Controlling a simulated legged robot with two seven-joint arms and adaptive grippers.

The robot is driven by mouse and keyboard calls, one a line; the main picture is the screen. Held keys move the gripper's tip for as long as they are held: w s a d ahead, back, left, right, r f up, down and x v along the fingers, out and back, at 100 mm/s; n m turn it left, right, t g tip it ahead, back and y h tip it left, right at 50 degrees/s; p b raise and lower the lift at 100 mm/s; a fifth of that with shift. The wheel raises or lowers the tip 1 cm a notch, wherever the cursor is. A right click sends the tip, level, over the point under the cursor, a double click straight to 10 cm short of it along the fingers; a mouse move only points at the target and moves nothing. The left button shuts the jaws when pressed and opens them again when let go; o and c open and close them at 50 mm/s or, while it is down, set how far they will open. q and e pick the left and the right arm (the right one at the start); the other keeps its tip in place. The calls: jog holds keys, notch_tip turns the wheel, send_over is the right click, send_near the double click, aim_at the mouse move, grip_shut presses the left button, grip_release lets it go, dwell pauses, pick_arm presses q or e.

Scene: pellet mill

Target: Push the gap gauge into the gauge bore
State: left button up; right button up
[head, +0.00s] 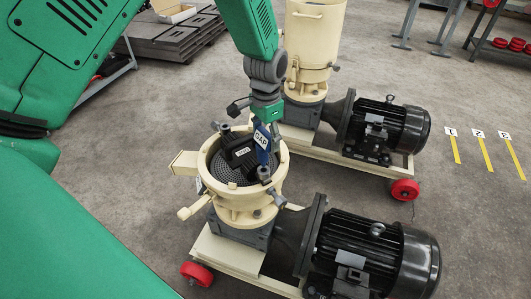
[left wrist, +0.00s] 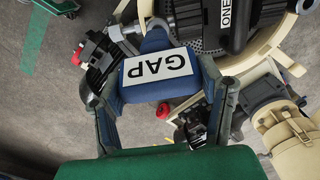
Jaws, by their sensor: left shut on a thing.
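The gap gauge (head: 263,137) is a blue block with a white label reading GAP. My left gripper (head: 265,120) is shut on it and holds it over the rim of the near mill's cream ring (head: 210,150). In the left wrist view the gauge (left wrist: 160,95) sits between the two fingers of my left gripper (left wrist: 158,88), its label facing the camera. Inside the ring a black roller block (head: 240,152) lies over a perforated die (head: 224,172); its label reads ONE in the left wrist view (left wrist: 236,25). I cannot make out the gauge bore. My right gripper is not in view.
A black motor (head: 370,260) stands right of the near mill. A second cream mill (head: 310,50) with its motor (head: 388,128) stands behind. Bolts and clamps (head: 237,107) stick up around the ring. Numbered yellow floor strips (head: 485,155) lie at right, on open floor.

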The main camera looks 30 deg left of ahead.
pick_arm(q)
jog(key=shift+r+p, duration=1.25)
jog(key=shift+r, duration=0.2)
jog(key=s+d+f+n+b, duration=0.2)
jog(key=s+d+b, duration=0.2)
jog(key=s, duration=0.2)
jog(key=s+d+f+n+b, duration=0.2)
jog(key=s+d+f+b, duration=0.1)
jog(key=s, duration=0.3)
jog(key=shift+s+d+f+b, duration=0.15)
jog(key=shift+d+f+b, duration=0.2)
jog(key=shift+d+b, duration=0.4)
